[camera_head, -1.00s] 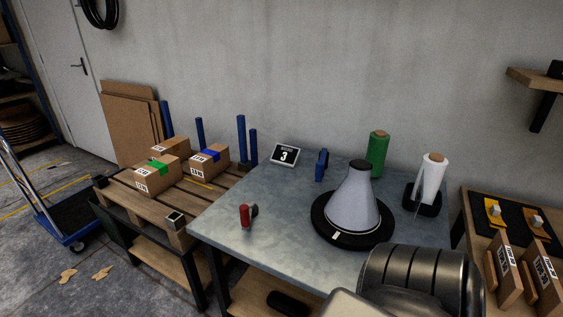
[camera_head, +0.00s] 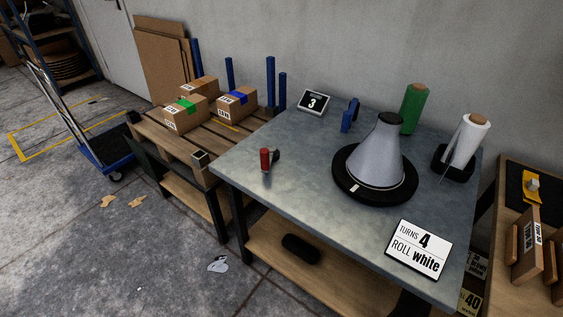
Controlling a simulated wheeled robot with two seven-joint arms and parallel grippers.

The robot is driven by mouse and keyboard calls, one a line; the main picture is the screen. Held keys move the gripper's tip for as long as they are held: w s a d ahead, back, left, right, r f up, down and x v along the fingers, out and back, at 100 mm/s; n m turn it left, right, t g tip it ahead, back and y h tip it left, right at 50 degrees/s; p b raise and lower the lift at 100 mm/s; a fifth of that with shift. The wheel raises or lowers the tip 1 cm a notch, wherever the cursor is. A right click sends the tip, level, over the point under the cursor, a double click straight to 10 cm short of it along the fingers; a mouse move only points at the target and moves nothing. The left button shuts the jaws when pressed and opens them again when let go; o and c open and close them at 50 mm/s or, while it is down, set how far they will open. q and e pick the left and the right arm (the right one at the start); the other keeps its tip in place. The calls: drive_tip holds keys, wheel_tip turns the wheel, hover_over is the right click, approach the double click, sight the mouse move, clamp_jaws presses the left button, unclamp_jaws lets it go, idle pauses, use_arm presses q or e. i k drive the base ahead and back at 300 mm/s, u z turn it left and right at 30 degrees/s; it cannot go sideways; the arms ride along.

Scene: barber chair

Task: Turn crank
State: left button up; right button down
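A red-handled crank (camera_head: 265,159) with a dark end stands near the left front edge of the grey worktable (camera_head: 310,160). A grey cone (camera_head: 377,155) with a black top stands on a round black base (camera_head: 347,187) that has a small white mark at its front. A white roll (camera_head: 466,140) stands in a black holder at the back right, and a green roll (camera_head: 413,110) stands behind the cone. A card (camera_head: 420,251) at the front right reads "TURNS 4 ROLL white". A small display (camera_head: 314,103) at the back shows 3. Neither gripper is in view.
A wooden pallet (camera_head: 190,143) with several taped boxes stands left of the table, with blue posts behind. A hand truck (camera_head: 105,150) stands further left. A side table (camera_head: 510,225) is at the right.

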sight(266, 154)
drive_tip(key=k, duration=0.95)
drive_tip(key=u, duration=1.25)
drive_tip(key=i, duration=0.5)
